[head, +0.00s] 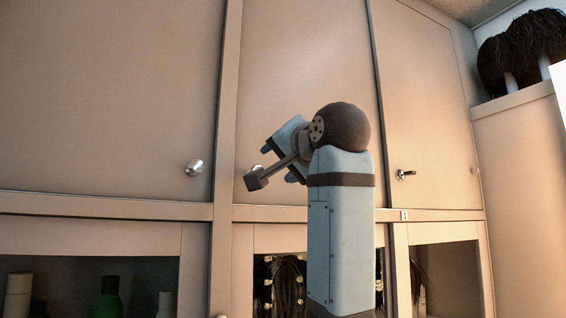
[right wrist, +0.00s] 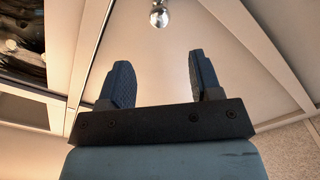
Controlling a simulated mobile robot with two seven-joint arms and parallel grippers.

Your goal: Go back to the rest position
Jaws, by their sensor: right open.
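My right arm rises in the middle of the head view, and its gripper (head: 276,160) is held up in front of the cabinet doors, pointing left. In the right wrist view the two dark fingers of this gripper (right wrist: 160,80) stand well apart with nothing between them. A round metal knob (right wrist: 159,16) on a cabinet door shows beyond the fingertips, apart from them. My left gripper is not in view.
Glazed lower compartments hold bottles (head: 110,295) and dark hair pieces (head: 290,285). More dark hair (head: 522,50) sits on a ledge at upper right.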

